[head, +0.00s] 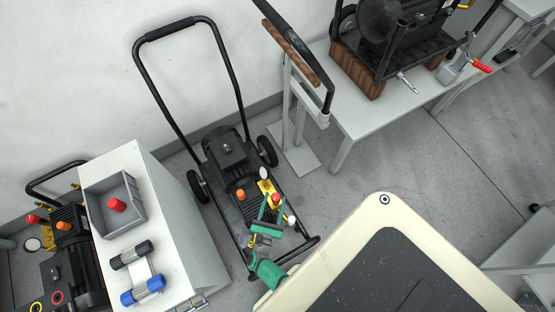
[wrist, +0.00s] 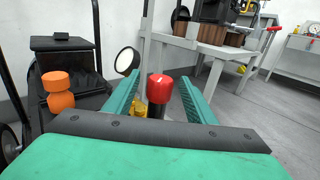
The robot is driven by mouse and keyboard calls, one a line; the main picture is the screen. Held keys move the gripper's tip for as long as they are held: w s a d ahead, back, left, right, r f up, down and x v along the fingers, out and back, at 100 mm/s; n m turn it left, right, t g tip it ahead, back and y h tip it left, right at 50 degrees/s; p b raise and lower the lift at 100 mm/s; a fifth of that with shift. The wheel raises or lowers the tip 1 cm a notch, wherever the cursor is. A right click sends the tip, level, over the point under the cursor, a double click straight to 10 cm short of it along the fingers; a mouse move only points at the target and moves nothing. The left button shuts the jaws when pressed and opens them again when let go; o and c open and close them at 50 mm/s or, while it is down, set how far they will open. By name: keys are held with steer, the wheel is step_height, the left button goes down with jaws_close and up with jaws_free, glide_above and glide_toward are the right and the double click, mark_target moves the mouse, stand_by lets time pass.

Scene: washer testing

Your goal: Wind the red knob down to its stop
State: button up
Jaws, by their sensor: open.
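The red knob (head: 276,198) is on the front of the wheeled black washer (head: 225,150) on the floor. In the wrist view the red knob (wrist: 160,88) stands upright on a dark stem, with yellow fitting behind it. My gripper (head: 273,210) has green fingers and is open. Its fingers reach to either side of the knob in the wrist view (wrist: 160,78), with gaps visible on both sides. Whether they are level with the knob in depth, I cannot tell. The knob's lower stem is partly hidden by my gripper's palm.
An orange knob (wrist: 58,92) and a round gauge (wrist: 126,61) are close left of my gripper. A white cabinet (head: 175,215) holds a grey bin (head: 136,189) with a red part. A workbench (head: 375,115) with another machine stands at the upper right.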

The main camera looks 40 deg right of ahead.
steer(key=shift+x, duration=3.05)
steer(key=shift+d, duration=0.1)
steer(key=shift+c, duration=0.5)
steer(key=c, duration=0.9)
